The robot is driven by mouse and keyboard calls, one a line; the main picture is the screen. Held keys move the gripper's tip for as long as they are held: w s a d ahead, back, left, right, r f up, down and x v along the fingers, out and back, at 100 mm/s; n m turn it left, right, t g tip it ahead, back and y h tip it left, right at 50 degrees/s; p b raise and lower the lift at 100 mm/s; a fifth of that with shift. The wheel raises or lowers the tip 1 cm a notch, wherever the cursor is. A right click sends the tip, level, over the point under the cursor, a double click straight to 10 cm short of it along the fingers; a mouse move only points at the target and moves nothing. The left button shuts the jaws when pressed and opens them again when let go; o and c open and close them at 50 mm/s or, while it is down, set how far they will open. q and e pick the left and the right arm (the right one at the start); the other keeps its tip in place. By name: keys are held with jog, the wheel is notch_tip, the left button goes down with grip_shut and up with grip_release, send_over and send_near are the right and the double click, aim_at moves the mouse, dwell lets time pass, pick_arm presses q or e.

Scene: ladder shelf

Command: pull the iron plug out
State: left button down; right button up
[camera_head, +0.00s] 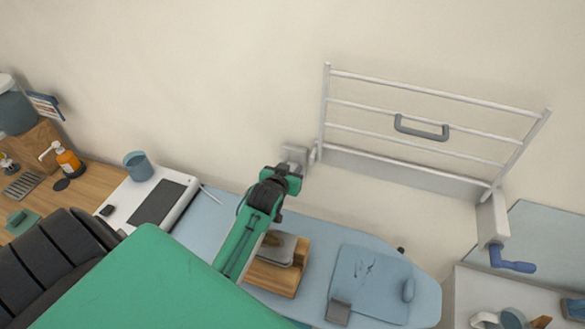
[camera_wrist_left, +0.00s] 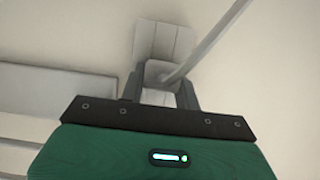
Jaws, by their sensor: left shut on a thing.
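The light grey wall socket (camera_head: 294,153) is on the wall just left of the rack; it also shows in the left wrist view (camera_wrist_left: 165,38). My left gripper (camera_head: 287,172) is right in front of the socket. In the left wrist view its fingers (camera_wrist_left: 160,92) are shut on the pale plug (camera_wrist_left: 156,73). A grey cord (camera_wrist_left: 208,45) runs from the plug to the upper right. I cannot tell whether the plug's pins are still in the socket. What looks like the iron (camera_head: 287,249) rests on a wooden block (camera_head: 275,279), partly hidden by my arm.
The blue ironing board (camera_head: 425,300) stands below, with a folded blue cloth (camera_head: 370,280) on it. A white wall rack (camera_head: 430,95) with a grey handle (camera_head: 421,128) is close right of the gripper. A wooden counter (camera_head: 95,185) lies left. The wall above is bare.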

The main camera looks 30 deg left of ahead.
pick_arm(q)
jog(key=shift+s+d, duration=0.15)
jog(key=shift+s, duration=0.5)
dwell(0.4)
jog(key=s+d, duration=0.1)
jog(key=s, duration=0.5)
jog(key=shift+s+d, duration=0.3)
jog(key=shift+s, duration=0.1)
dwell(0.6)
